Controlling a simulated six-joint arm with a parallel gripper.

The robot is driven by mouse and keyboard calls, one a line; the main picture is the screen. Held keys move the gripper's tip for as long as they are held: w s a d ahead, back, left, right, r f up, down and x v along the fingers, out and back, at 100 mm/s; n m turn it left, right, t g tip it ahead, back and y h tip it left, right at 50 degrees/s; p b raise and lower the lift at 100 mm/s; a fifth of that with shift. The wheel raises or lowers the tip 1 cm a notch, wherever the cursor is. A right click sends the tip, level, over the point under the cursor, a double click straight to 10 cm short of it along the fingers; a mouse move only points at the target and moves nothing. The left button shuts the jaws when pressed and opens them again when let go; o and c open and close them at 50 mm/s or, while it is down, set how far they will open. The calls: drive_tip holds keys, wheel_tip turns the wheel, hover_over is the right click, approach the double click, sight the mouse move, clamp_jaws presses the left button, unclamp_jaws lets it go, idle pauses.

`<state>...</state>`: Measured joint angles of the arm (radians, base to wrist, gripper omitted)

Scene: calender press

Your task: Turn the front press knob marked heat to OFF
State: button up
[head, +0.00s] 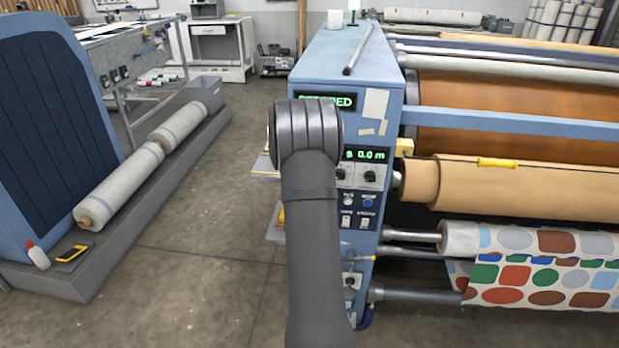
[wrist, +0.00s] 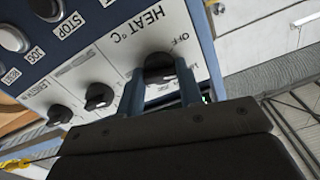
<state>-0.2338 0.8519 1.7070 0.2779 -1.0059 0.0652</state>
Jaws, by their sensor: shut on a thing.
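The black heat knob (wrist: 158,68) sits on the white panel plate marked HEAT °C in the wrist view. My gripper (wrist: 160,75) is shut on this knob, with one blue-grey finger at each side of it. The word OFF is printed beside the knob, on its upper right in that view. The knob's pointer is too dark and too covered to read. In the head view my arm hides the gripper and the heat knob. The press's front panel (head: 371,153) shows to the right of my arm.
Two more black knobs, a nearer one (wrist: 98,95) and a farther one (wrist: 60,114), lie left of the heat knob. Buttons marked STOP (wrist: 46,8) and JOG (wrist: 13,39) stand close by. Patterned fabric (head: 540,270) and a brown roll (head: 530,187) are at the right.

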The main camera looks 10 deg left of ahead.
drive_tip(key=shift+n, duration=4.1)
drive_tip(key=o, duration=1)
drive_tip(key=shift+s, duration=0.1)
drive_tip(key=s, duration=1.7)
drive_tip(key=shift+s, duration=0.15)
